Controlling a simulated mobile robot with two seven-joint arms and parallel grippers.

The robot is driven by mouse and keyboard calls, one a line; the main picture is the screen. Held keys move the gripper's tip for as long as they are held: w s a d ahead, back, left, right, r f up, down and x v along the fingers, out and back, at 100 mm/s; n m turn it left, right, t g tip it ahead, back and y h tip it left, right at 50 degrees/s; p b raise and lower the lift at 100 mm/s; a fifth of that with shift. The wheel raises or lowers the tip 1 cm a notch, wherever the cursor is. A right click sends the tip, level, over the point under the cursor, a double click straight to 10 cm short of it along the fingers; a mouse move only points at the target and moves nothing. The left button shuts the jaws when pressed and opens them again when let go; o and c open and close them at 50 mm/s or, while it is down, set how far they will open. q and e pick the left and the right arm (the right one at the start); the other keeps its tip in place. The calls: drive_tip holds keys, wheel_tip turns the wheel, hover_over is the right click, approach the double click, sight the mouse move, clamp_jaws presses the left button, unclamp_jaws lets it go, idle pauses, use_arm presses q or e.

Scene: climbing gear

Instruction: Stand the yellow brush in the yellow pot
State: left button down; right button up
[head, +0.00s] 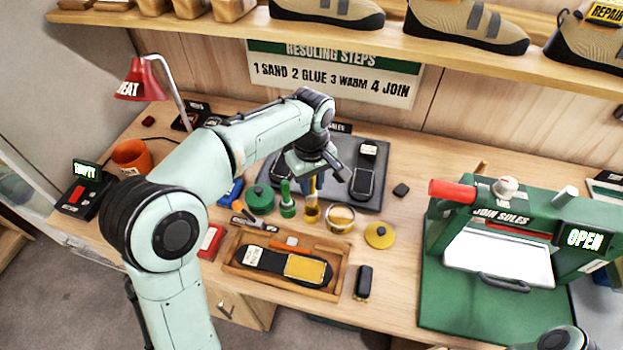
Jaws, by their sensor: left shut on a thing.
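My left gripper (314,176) comes down from above and is shut on the upper part of the brush; the fingers are partly hidden by the wrist. I cannot tell whether the brush is lifted clear of the holder. The yellow pot (340,220) stands open just to the right of the brush, and its pale inside shows. The yellow lid (379,235) lies on the bench to the right of the pot. My right gripper is out of view.
A wooden tray (331,291) with a sole lies in front. A dark mat (341,147) with soles is behind. A green press (434,230) fills the right side.

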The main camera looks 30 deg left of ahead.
sight(312, 196)
use_arm(q)
drive_tip(key=shift+f+b, duration=0.4)
drive_tip(key=shift+f, duration=0.5)
drive_tip(key=shift+f+b, duration=0.9)
drive_tip(key=shift+f, duration=0.85)
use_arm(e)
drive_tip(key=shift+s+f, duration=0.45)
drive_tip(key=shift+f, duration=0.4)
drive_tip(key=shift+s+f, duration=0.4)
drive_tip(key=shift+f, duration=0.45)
use_arm(q)
drive_tip(key=c, duration=0.9)
unclamp_jaws()
wheel_tip(312, 196, up, 13)
drive_tip(key=p, duration=0.2)
drive_tip(key=shift+r+p, duration=0.2)
drive_tip(key=shift+p, duration=0.2)
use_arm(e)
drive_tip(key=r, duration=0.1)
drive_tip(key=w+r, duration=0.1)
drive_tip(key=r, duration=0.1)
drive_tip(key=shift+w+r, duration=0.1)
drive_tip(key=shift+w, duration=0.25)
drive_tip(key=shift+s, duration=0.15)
